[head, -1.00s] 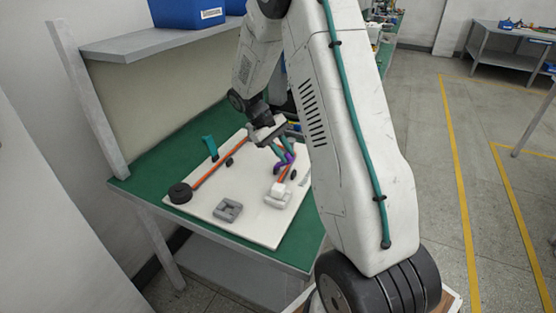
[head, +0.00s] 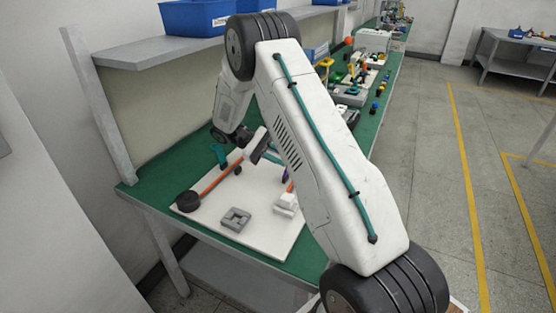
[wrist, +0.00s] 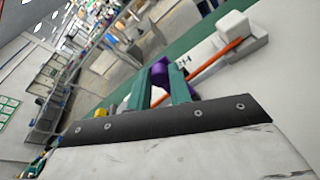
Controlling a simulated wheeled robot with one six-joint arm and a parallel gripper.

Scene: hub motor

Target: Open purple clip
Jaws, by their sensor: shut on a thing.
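The purple clip (wrist: 160,73) shows in the wrist view at the ends of my gripper's two teal fingers. My gripper (wrist: 164,80) is shut on it, with part of the clip rising above the fingers and part behind the right finger. In the head view a small bit of the purple clip (head: 286,174) shows at the edge of my arm, which hides the rest. My gripper (head: 274,157) reaches toward it over the white board, tilted. An orange cable (wrist: 210,61) runs from near the clip to a white block (wrist: 234,27) on a grey holder.
The white board (head: 222,218) lies on a green bench (head: 143,190). A shelf with blue bins (head: 197,17) overhangs behind.

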